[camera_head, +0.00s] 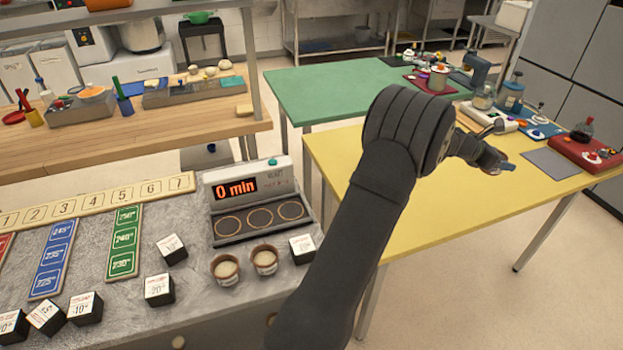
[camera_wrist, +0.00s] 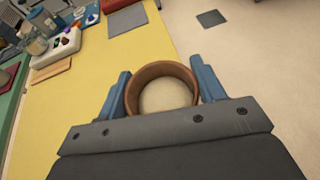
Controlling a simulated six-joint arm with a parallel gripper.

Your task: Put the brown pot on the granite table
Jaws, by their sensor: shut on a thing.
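My gripper (camera_wrist: 163,85) has blue fingers on both sides of a round brown pot (camera_wrist: 160,68) and is shut on it. The pot has a pale round filling. Gripper and pot are above the yellow table. In the head view, my gripper (camera_head: 500,163) is small at the right, and the pot is mostly hidden behind the wrist. The granite table (camera_head: 190,275) is at the lower left, with two similar brown pots (camera_head: 225,269) (camera_head: 265,259) side by side on it.
The granite table also bears a timer box (camera_head: 243,183) reading 0 min, a numbered strip (camera_head: 80,205), coloured temperature cards (camera_head: 124,240) and several black-and-white cubes (camera_head: 160,289). The yellow table (camera_head: 400,215) has bare room at its front. A green table (camera_head: 320,90) stands behind.

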